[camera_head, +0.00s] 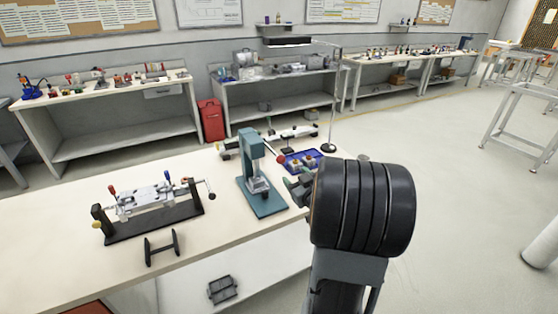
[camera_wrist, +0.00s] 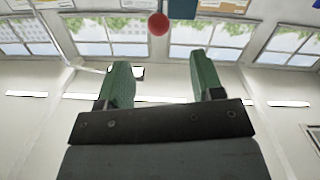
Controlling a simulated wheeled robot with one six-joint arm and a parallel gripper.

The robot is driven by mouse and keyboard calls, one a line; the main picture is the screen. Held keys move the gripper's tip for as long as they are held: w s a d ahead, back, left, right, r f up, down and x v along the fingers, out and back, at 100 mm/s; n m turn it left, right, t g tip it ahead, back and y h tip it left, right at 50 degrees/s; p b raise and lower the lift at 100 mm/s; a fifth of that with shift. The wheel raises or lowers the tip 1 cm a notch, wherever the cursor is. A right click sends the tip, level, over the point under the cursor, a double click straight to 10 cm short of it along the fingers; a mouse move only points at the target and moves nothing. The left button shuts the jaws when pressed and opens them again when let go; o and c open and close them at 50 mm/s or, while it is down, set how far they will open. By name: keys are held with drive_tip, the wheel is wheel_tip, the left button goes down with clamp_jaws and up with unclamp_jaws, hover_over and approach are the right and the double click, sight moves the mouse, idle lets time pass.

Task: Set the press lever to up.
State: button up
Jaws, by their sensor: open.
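The teal press (camera_head: 247,157) stands upright on its flat base on the near bench. The red ball knob (camera_head: 281,159) of its lever is at the press's right side, on the side toward my gripper; the lever's exact angle is hard to tell. My gripper (camera_head: 297,184) is right of the press, partly hidden behind my own wrist. In the wrist view its two green fingers (camera_wrist: 160,70) are apart with nothing between them. The red knob (camera_wrist: 158,23) shows beyond the fingertips, roughly centred between them and not touched. A bit of the teal press (camera_wrist: 182,8) shows at the top edge.
A vise-like fixture on a black base (camera_head: 155,221) and a small black stand (camera_head: 162,247) are left of the press. A blue tray (camera_head: 318,155) with small parts and a thin upright stand (camera_head: 329,147) are behind my gripper. The bench's front left is clear.

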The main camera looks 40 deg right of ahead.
sight(282, 160)
drive_tip(key=shift+t, duration=0.4)
drive_tip(key=w, duration=0.4)
drive_tip(key=w+d+p, duration=0.1)
drive_tip(key=w, duration=0.3)
drive_tip(key=w+d+p, duration=0.1)
drive_tip(key=w, duration=0.4)
drive_tip(key=shift+d+f, duration=0.1)
drive_tip(key=shift+d, duration=0.05)
drive_tip(key=shift+c, duration=0.3)
clamp_jaws()
